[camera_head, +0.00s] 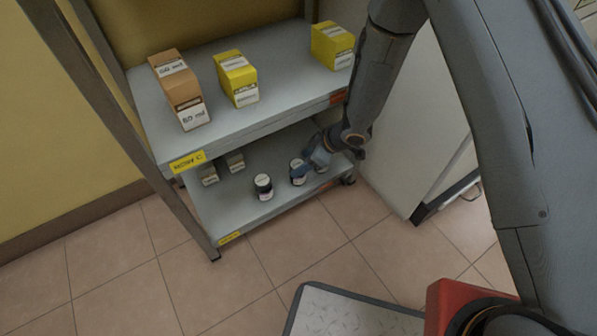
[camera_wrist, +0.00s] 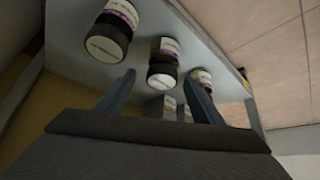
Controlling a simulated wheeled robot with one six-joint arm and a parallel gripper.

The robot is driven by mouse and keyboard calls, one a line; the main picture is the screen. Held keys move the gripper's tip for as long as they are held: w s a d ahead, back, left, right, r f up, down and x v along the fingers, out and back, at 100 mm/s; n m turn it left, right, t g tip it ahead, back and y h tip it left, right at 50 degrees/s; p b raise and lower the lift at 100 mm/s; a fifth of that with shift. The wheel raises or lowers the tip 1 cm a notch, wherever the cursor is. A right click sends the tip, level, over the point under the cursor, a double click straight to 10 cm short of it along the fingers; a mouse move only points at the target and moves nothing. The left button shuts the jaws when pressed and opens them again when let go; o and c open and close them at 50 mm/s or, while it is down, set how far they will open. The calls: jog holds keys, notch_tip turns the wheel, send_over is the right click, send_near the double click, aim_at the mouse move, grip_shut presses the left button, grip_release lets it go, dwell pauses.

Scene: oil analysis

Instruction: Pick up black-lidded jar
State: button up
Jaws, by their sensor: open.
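Several jars stand on the lower shelf in the head view. A dark-topped jar with a white side label (camera_head: 263,187) stands near the front edge, and another jar (camera_head: 298,174) is beside my gripper (camera_head: 308,169). The wrist view, turned over, shows three jars with black lids or bands, white discs and purple-white labels: left (camera_wrist: 108,35), middle (camera_wrist: 163,62) and right (camera_wrist: 204,76). My gripper (camera_wrist: 161,76) is open there. The middle jar appears in the gap between its fingers, which look clear of it. Which jar is meant cannot be told.
The upper shelf (camera_head: 285,100) is close above my wrist and holds an orange box (camera_head: 180,90) and yellow boxes (camera_head: 237,78) (camera_head: 333,45). Small items (camera_head: 235,162) stand at the lower shelf's back. A white cabinet (camera_head: 410,140) is at the right; tiled floor lies in front.

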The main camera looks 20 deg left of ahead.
jog(key=shift+b+x, duration=0.45)
jog(key=shift+x, duration=0.65)
jog(key=shift+b+x, duration=1.35)
jog(key=shift+x, duration=1.05)
jog(key=shift+s+a+r, duration=0.1)
jog(key=shift+s+r, duration=0.05)
jog(key=shift+s, duration=0.05)
jog(key=shift+c, duration=0.5)
jog(key=c, duration=1)
